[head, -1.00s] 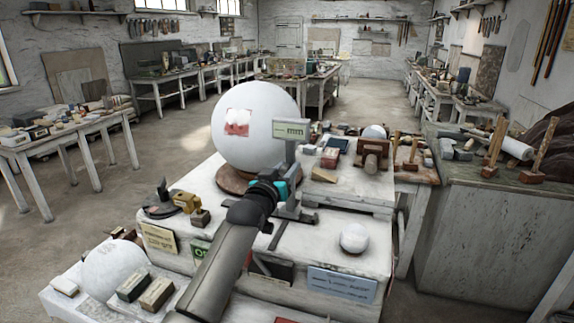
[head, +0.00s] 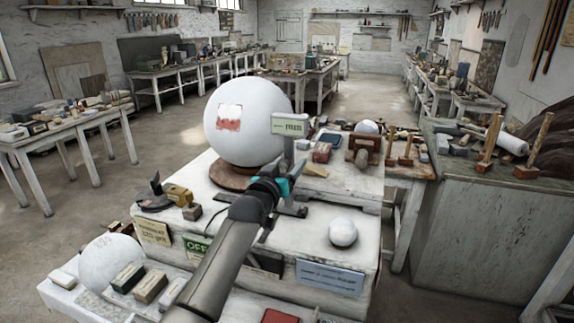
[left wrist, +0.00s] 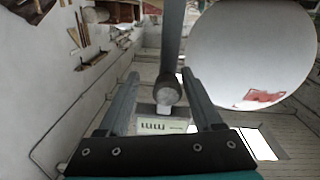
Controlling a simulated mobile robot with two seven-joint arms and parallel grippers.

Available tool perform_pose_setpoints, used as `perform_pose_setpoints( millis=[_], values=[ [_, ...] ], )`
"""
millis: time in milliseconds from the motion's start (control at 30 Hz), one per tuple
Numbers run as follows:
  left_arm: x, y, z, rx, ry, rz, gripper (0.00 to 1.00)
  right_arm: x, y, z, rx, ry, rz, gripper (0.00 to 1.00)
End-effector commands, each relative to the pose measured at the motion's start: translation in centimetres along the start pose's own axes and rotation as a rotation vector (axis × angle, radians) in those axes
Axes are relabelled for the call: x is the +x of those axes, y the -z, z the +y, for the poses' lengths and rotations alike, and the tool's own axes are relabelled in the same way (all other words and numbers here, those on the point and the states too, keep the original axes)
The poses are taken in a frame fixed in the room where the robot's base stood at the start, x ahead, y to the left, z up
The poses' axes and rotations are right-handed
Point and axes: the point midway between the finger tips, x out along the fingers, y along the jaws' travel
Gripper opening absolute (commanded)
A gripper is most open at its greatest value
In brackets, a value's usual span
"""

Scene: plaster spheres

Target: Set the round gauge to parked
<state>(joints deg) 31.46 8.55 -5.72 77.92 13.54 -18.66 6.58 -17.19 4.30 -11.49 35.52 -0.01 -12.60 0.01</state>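A gauge with a pale box reading "mm" (head: 289,125) stands on a grey post beside a large white plaster sphere (head: 247,150), on the white bench. I cannot tell whether this is the round gauge of the task. My left gripper (head: 282,187) reaches in at its post and hides part of it. In the left wrist view my two fingers (left wrist: 160,82) are apart, with a grey bar ending in a round knob (left wrist: 168,96) between them. Gaps show on both sides of the knob. The "mm" box (left wrist: 160,125) shows behind, upside down. My right gripper is out of view.
A small white ball (head: 343,232) lies right of my left arm on the bench top (head: 310,240). A wooden roller stand (head: 362,152) and mallets (head: 404,148) stand at the right rear.

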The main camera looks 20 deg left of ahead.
Motion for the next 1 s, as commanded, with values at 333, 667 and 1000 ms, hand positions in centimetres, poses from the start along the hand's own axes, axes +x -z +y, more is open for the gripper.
perform_pose_setpoints(
  millis=[333,667,1000],
  values=[
    [-0.4,0.1,-0.2,0.002,0.003,0.002,0.67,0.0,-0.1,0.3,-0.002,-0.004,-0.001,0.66],
    [-3.8,-0.1,-0.3,0.001,0.004,0.001,0.67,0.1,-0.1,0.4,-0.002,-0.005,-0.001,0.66],
    [-8.3,-0.1,-0.2,0.002,0.003,0.000,0.67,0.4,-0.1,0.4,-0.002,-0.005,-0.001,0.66]
  ],
)
